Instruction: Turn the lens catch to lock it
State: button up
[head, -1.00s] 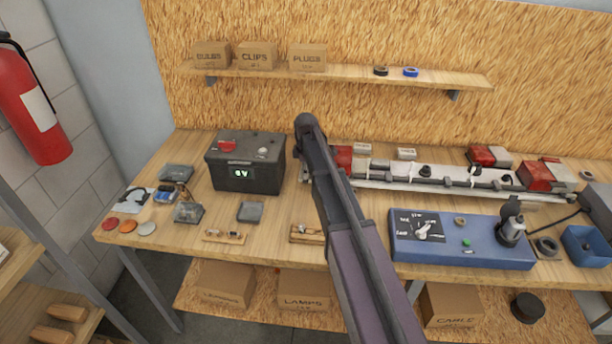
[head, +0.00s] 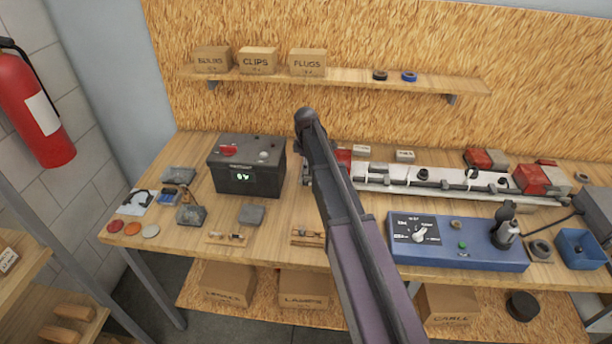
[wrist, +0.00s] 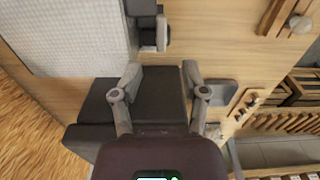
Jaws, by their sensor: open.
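In the head view the trailer frame, a long pale metal bar (head: 400,178), lies along the back of the bench. It carries a red lamp lens (head: 530,180) at the right and another (head: 343,157) at the left, partly behind my arm. I cannot make out the lens catch for certain. In the wrist view my gripper (wrist: 162,78) has its two fingers apart and nothing between them, over a dark box. A dark fitting with a pale grey piece (wrist: 161,32) lies beyond the fingertips, beside a pale textured plate (wrist: 70,40). The head view hides my gripper behind the arm.
A black battery box (head: 246,168) stands left of my arm. A blue switch panel (head: 455,250) and a blue bin (head: 582,248) are on the right. Small parts lie on the front left. A shelf (head: 340,80) with boxes runs above.

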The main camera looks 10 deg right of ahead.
jog(key=shift+s+r+p, duration=0.1)
jog(key=shift+r+p, duration=0.75)
jog(key=shift+r, duration=0.2)
